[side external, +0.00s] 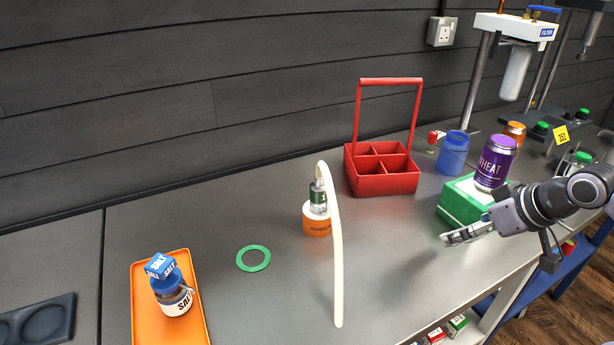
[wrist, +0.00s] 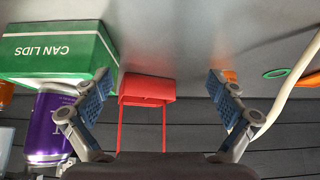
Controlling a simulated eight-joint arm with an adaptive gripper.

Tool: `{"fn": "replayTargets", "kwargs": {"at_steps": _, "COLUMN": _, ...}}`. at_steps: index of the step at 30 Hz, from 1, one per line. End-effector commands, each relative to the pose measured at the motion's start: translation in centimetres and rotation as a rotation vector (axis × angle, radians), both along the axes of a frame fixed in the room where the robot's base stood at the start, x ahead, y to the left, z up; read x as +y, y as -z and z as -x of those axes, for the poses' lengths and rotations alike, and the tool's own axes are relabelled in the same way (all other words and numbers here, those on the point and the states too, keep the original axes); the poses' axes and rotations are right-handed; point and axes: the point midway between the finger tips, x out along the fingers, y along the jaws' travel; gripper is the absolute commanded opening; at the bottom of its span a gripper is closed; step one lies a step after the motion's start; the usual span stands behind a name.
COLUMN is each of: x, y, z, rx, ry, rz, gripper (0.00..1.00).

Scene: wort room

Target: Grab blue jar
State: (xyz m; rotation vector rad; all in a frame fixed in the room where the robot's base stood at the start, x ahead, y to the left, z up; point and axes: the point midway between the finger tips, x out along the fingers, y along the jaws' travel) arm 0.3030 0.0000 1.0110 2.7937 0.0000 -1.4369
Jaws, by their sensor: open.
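A plain blue jar (side external: 453,153) stands upright at the back of the counter, right of the red caddy (side external: 382,182) and behind the green box (side external: 464,203). I cannot make it out in the wrist view. My gripper (side external: 468,234) is in front of the green box, low over the counter and apart from the blue jar. In the wrist view my gripper (wrist: 160,98) has its fingers wide apart with nothing between them; the red caddy (wrist: 147,90) shows beyond the gap.
A white hose (side external: 336,250), orange-labelled bottle (side external: 317,222), green ring (side external: 253,258) and orange tray (side external: 140,300) with a salt jar (side external: 172,290) are left. The middle counter is mostly clear.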

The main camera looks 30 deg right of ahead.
Motion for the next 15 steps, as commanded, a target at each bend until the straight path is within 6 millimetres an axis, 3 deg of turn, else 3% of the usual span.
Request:
{"fn": "replayTargets", "kwargs": {"at_steps": 9, "x": 0.0, "y": -0.3, "z": 0.0, "rx": 0.000, "ry": 0.000, "rz": 0.000, "gripper": 0.97}}
{"fn": "replayTargets", "kwargs": {"at_steps": 15, "x": 0.0, "y": -3.5, "z": 0.0, "rx": 0.000, "ry": 0.000, "rz": 0.000, "gripper": 0.97}}
